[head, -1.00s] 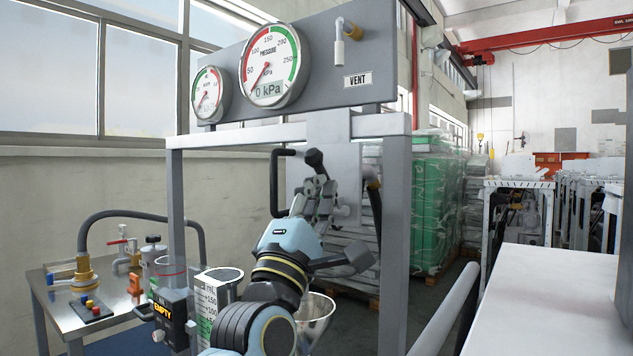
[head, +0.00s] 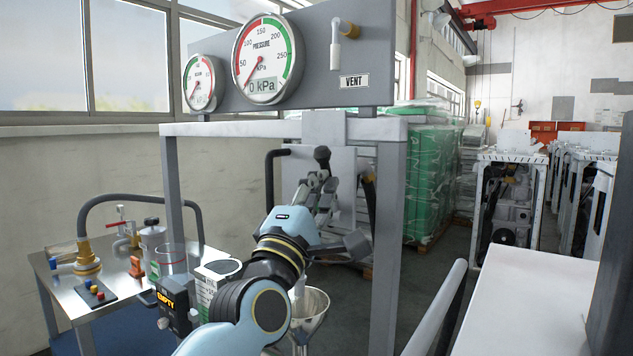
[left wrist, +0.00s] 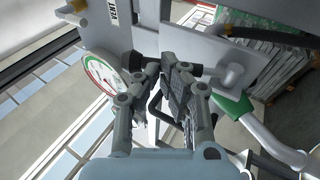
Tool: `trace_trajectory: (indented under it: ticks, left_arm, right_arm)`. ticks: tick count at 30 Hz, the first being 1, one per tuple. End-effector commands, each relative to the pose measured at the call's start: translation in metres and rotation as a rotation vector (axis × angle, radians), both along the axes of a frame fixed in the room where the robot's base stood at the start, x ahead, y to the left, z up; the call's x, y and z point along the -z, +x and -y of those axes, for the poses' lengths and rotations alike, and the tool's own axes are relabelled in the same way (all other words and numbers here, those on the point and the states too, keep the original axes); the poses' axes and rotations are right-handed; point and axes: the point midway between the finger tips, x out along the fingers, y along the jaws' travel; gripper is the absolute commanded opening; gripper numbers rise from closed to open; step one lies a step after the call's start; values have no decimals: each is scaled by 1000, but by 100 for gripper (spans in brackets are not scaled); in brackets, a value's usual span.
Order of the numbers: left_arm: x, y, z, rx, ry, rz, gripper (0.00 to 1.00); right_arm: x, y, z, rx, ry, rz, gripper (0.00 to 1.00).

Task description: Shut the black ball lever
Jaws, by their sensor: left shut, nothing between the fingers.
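The black ball (head: 321,153) of the lever shows in the head view, in front of a pale panel under the gauge board. My left gripper (head: 319,178) is shut and empty, its fingertips just below the ball in the picture. Whether they touch the ball cannot be told. The fingers hide part of the lever and the panel behind it. In the left wrist view the closed fingers (left wrist: 167,62) point at the frame, with a dark knob-like part (left wrist: 191,69) right beside their tips. My right gripper is not in view.
The grey gauge board (head: 310,90) with two pressure dials and a VENT label sits above. Grey posts (head: 388,230) flank the lever. A metal funnel (head: 312,305) stands below my arm. A steel table (head: 75,300) with a hose and fittings is at left.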

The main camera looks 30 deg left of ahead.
Motion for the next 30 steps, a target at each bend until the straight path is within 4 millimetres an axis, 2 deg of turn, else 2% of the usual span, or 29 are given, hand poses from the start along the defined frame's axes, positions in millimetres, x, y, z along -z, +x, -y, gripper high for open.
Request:
trace_trajectory:
  ticks: [3,13,30]
  left_arm:
    - [-9,7,1,0,-1,5,0]
    - [-18,21,3,-1,-2,9,0]
    - [-18,27,4,0,0,3,0]
  right_arm:
    - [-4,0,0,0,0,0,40]
    - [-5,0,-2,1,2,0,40]
    - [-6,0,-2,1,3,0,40]
